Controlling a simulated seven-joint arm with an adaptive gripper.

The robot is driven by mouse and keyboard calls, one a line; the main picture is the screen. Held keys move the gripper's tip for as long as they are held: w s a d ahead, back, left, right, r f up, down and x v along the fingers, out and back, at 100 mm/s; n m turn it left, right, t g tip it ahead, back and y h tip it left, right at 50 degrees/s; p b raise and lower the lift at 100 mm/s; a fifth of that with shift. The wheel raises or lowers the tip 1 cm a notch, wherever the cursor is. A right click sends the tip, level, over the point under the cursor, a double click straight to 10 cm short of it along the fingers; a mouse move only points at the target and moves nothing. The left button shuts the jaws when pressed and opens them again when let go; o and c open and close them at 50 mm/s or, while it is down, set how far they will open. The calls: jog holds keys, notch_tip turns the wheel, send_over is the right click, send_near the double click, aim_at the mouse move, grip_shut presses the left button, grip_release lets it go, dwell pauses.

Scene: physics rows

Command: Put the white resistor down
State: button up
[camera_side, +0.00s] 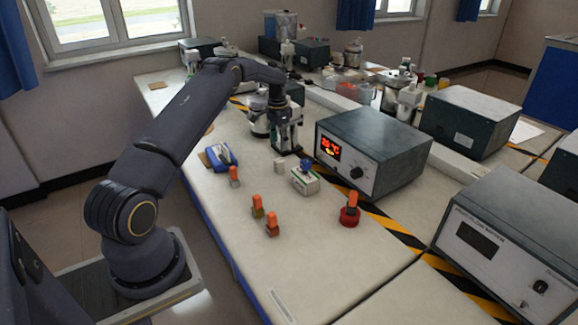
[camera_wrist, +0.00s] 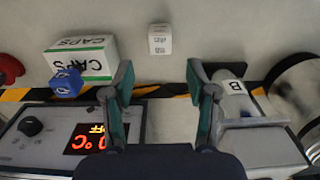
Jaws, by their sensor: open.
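The white resistor (camera_side: 279,166) is a small white block standing on the pale bench, just left of a CAPS box in the side view. In the wrist view the white resistor (camera_wrist: 160,40) shows dark print and lies beyond my fingertips, centred between them. My gripper (camera_wrist: 160,80) is open, with nothing between its fingers. In the side view my gripper (camera_side: 286,148) points down near the bench, behind the resistor and apart from it.
The white and green CAPS box (camera_wrist: 85,58) has a blue block (camera_wrist: 67,82) at it. A dark instrument with red digits (camera_side: 372,150) stands close right of my gripper. Several orange-topped parts (camera_side: 271,222) stand nearer the front.

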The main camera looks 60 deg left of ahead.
jog(key=s+d+r+t, duration=0.1)
jog(key=s+d+r, duration=0.1)
jog(key=d+r, duration=0.8)
jog(key=s+d+r+t, duration=0.1)
jog(key=s+d+r, duration=0.1)
jog(key=d+r, duration=0.75)
jog(key=s+d+r+t, duration=0.2)
jog(key=s+d+r, duration=0.6)
jog(key=s, duration=0.3)
jog(key=s+d+f, duration=0.2)
jog(key=s+d, duration=0.1)
jog(key=s, duration=0.3)
jog(key=s+d+f+t, duration=0.1)
jog(key=s+d+f, duration=0.1)
jog(key=s, duration=0.5)
jog(key=shift+d+t, duration=0.3)
jog(key=shift+d, duration=0.45)
